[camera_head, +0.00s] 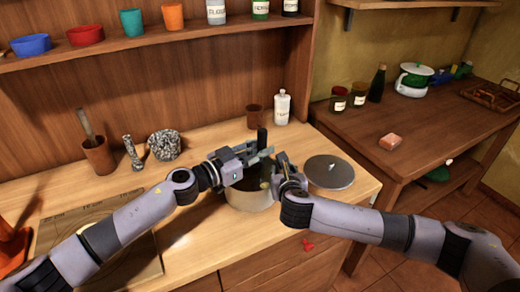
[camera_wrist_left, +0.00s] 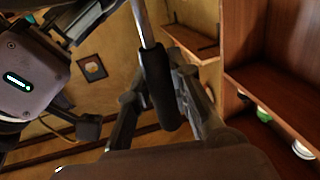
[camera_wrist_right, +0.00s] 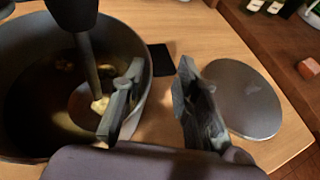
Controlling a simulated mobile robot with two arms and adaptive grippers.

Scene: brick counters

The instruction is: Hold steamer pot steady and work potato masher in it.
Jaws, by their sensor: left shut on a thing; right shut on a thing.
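The steamer pot (camera_head: 250,198) stands on the wooden counter, its open top partly hidden by my grippers. My left gripper (camera_head: 262,154) is above the pot, shut on the black handle of the potato masher (camera_head: 262,138). The handle and its metal shaft also show in the left wrist view (camera_wrist_left: 158,90).
A round grey lid (camera_head: 328,172) lies right of the pot. A white bottle (camera_head: 282,107) and brown cup (camera_head: 254,117) stand behind. A stone mortar (camera_head: 164,145) and a wooden cup (camera_head: 98,156) are at left. A board (camera_head: 105,250) lies under my left arm.

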